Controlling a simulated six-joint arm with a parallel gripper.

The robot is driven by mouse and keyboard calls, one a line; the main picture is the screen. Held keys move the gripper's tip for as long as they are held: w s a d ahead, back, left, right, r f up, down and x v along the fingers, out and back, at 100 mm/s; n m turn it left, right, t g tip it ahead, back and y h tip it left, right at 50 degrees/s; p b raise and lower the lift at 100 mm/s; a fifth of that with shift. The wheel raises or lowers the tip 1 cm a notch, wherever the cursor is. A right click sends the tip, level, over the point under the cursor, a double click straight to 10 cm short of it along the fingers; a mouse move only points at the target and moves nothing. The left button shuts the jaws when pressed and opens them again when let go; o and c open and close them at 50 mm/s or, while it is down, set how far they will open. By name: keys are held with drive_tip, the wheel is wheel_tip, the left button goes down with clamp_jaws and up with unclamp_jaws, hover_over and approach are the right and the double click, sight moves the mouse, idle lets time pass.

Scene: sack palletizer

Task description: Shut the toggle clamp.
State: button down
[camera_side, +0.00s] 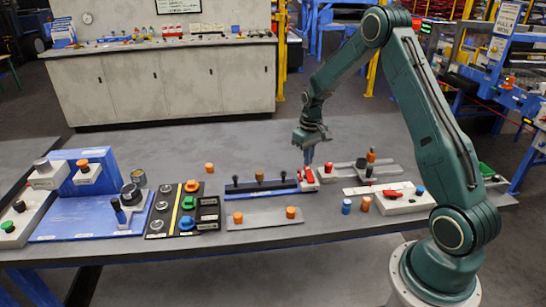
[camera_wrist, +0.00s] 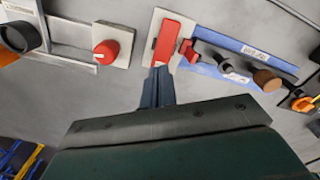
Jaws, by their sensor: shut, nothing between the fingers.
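The toggle clamp appears to be the red lever (camera_side: 309,175) on a small white plate at the right end of a blue rail. In the wrist view the red lever (camera_wrist: 167,42) lies along its white plate, with a small red piece (camera_wrist: 187,50) beside it. I cannot tell how far the lever is raised. My gripper (camera_side: 308,161) points down just above the lever's far side. In the wrist view its shut, empty fingers (camera_wrist: 159,73) are close to the lever's near end; contact cannot be told.
The blue rail (camera_wrist: 240,55) with dark knobs runs beside the clamp. A red knob (camera_wrist: 105,52) on a pale plate stands on the other side. Orange pegs (camera_side: 291,212) stand in front.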

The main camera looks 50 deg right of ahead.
sight(308, 169)
drive_tip(key=shift+f, duration=1.05)
idle(1.3)
drive_tip(key=shift+r, duration=3.55)
